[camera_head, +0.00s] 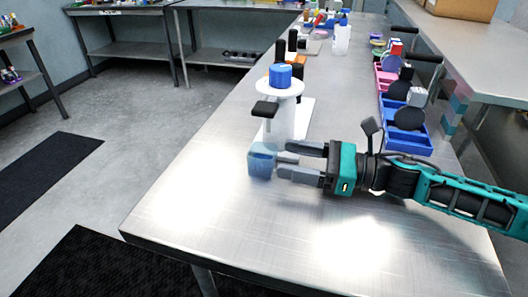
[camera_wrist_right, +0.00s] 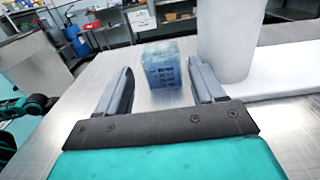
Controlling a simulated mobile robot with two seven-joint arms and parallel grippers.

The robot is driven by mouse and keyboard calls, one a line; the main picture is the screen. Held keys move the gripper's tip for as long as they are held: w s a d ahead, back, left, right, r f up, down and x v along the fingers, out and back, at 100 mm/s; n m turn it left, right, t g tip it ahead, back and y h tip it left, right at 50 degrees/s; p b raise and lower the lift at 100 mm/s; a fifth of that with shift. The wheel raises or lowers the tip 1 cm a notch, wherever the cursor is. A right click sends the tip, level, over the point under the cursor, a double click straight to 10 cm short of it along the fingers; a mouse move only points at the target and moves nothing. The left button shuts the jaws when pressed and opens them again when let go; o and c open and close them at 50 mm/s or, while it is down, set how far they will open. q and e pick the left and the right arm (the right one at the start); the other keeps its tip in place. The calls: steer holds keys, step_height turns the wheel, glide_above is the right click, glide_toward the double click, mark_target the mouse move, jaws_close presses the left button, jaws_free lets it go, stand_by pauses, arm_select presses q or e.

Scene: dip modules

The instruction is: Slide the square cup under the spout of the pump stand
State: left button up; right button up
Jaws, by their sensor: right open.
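The square cup (camera_head: 261,160) is translucent blue and stands upright on the table, at the near left of the pump stand (camera_head: 281,122). The stand is a white column on a white base plate, with a blue cap on top and a dark spout (camera_head: 265,108) reaching out above the cup's side. I cannot tell whether the cup is directly below it. My right gripper (camera_head: 283,161) is open and low over the table, fingers pointing at the cup. In the right wrist view the cup (camera_wrist_right: 163,66) is just ahead of the fingertips; the white column (camera_wrist_right: 228,42) is right of it.
Blue and pink bins (camera_head: 403,134) line the table's right side. Dark-topped bottles (camera_head: 292,44) and small items stand behind the pump stand. The table (camera_head: 190,205) is clear left of and in front of the cup. A shelf runs along the right.

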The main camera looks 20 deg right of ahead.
mark_target(276, 155)
steer(key=shift+p+x, duration=0.55)
steer(key=shift+x, duration=2.8)
steer(key=shift+c, duration=0.3)
steer(key=c, duration=0.7)
steer(key=shift+o, duration=0.2)
steer(key=shift+s+d, duration=0.1)
steer(key=shift+d, duration=0.05)
steer(key=shift+s+d+b, duration=0.2)
steer(key=shift+d+b, duration=0.15)
steer(key=shift+b, duration=0.05)
